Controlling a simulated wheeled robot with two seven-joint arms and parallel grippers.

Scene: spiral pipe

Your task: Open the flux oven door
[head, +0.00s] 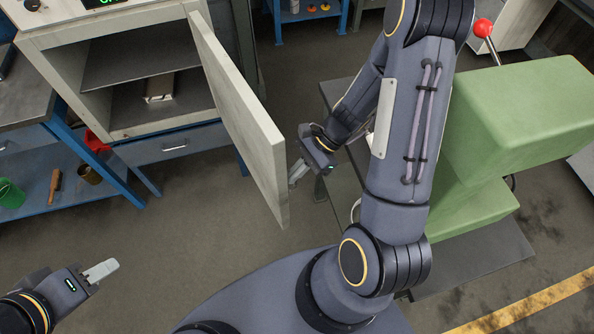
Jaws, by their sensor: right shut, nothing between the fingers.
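The flux oven (55,42) is a pale grey cabinet at the upper left of the head view. Its door (240,110) stands swung out on the right-hand side, so the dark interior with a shelf (140,62) shows. My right gripper (296,178) is shut and empty, just right of the door's free edge; I cannot tell whether it touches the door. My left gripper (103,270) is at the lower left, away from the oven and with nothing visible in it. Its fingers overlap from this side, so their opening is unclear.
A small box-like object (160,88) lies inside the oven. A blue bench (100,175) at left holds a green cup (10,194) and other items. A green machine (520,130) with a red-knobbed lever stands right of my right arm. Floor in front of the oven is clear.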

